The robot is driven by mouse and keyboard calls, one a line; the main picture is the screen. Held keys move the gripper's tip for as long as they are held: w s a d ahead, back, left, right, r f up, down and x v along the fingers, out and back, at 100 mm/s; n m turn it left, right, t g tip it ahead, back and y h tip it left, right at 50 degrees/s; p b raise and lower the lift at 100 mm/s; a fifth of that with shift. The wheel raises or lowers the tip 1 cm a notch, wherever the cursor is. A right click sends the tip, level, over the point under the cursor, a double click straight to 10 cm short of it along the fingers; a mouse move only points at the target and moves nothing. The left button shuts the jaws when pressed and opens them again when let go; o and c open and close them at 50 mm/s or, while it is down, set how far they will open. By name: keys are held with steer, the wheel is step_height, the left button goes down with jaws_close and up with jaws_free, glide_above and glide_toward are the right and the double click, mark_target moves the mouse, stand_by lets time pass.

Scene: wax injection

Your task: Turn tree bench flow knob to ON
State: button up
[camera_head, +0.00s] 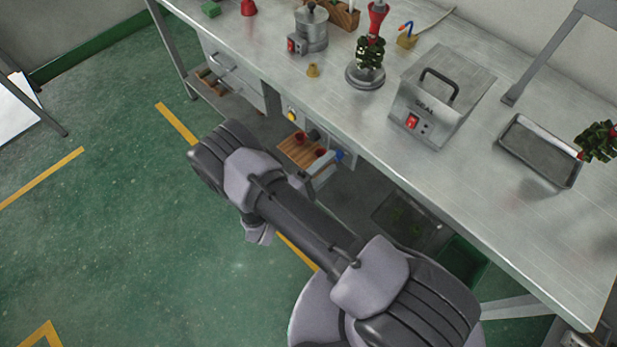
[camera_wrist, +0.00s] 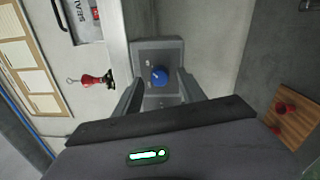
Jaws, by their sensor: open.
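The blue flow knob (camera_wrist: 160,75) sits on a square grey plate (camera_wrist: 158,52) on the bench front in the wrist view. A small light pointer mark shows on the knob, but I cannot read which setting it points to. My gripper (camera_wrist: 160,88) is open, with one finger on each side of the knob and nothing clearly held. I cannot tell whether the fingers touch the knob.
The steel bench (camera_head: 480,180) carries a sealing unit (camera_head: 440,90) with a red switch, a metal pot (camera_head: 311,28), a wax tree (camera_head: 370,52) and a shallow tray (camera_head: 540,150). A wooden board (camera_head: 300,150) with red pieces lies under the bench edge. Green floor is open at left.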

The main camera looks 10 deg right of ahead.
steer(key=p+v, duration=0.2)
steer(key=v, duration=1.4)
steer(key=shift+r, duration=0.15)
